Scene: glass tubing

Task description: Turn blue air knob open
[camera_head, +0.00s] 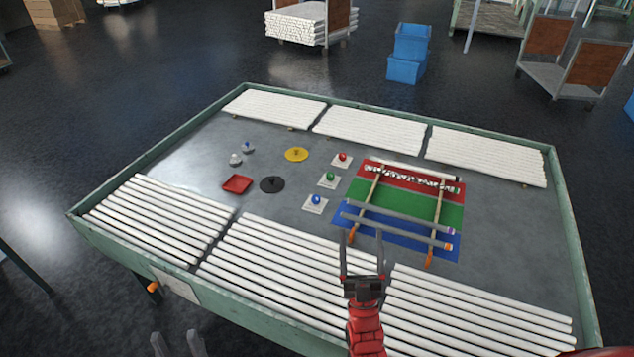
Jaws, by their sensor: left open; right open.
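The blue knob (316,199) sits on a small white square base on the grey table, left of the blue strip of the coloured mat (400,243). A green knob (330,177) and a red knob (342,156) stand on similar bases behind it. My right gripper (362,240) is open and empty, over the front tubes, to the right of and nearer than the blue knob. It is apart from the knob. My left gripper (178,340) is open at the bottom edge, in front of the table, mostly cut off by the frame. How far the knob is turned is too small to tell.
White tubes (160,212) cover the table's front and back edges. Two wooden rails (439,218) with tubes across them lie on the mat. A red dish (237,184), a black disc (272,184) and a yellow disc (296,154) lie to the left. A raised green rim (577,245) surrounds the table.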

